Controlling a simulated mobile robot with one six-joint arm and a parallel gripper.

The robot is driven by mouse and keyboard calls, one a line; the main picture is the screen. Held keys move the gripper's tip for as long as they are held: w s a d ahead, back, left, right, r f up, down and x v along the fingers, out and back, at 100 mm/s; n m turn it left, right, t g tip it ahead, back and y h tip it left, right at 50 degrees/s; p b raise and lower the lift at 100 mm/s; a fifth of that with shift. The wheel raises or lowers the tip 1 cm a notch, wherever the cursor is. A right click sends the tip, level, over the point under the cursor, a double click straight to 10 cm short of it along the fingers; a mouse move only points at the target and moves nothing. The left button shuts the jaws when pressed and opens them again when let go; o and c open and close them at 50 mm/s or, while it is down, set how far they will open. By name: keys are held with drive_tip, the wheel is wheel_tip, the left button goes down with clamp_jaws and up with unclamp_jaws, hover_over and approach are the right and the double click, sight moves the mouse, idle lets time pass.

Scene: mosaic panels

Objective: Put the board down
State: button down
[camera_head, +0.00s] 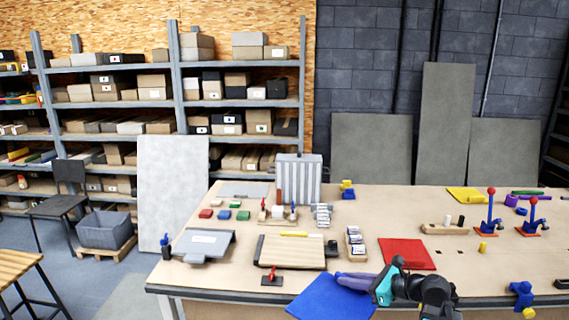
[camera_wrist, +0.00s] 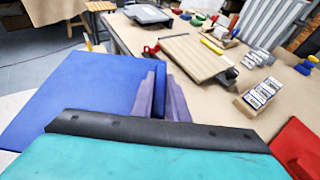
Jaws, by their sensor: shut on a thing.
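The blue board (camera_head: 330,300) is a flat panel at the table's front edge, low in the middle of the head view. In the wrist view the blue board (camera_wrist: 85,95) fills the left side, with a raised blue strip at its right edge. My gripper (camera_head: 345,277) is at the board's far right part. In the wrist view the purple fingers of my gripper (camera_wrist: 165,92) are closed around that raised strip. The board overlaps the table's front edge in the picture; I cannot tell whether it touches the tabletop.
The wooden table (camera_head: 215,275) holds a red mat (camera_head: 407,253) right of the gripper, a slatted wooden panel (camera_head: 290,252) behind, and a grey plate (camera_head: 203,245) at left. A small tray of white-labelled blocks (camera_head: 355,245) stands near. Red-knobbed clamps (camera_head: 490,212) stand at right.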

sight(324, 285)
drive_tip(key=shift+n+g+y, duration=0.4)
drive_tip(key=shift+n+y, duration=0.1)
drive_tip(key=a, duration=0.1)
drive_tip(key=s+a, duration=0.1)
drive_tip(key=a, duration=0.1)
drive_tip(key=s+a+f, duration=0.1)
drive_tip(key=shift+a+b, duration=0.15)
drive_tip(key=shift+b, duration=0.2)
wheel_tip(324, 285, down, 13)
drive_tip(key=b, duration=1.3)
drive_tip(key=shift+w, duration=0.1)
drive_tip(key=shift+d, duration=0.7)
drive_tip(key=shift+a, duration=0.1)
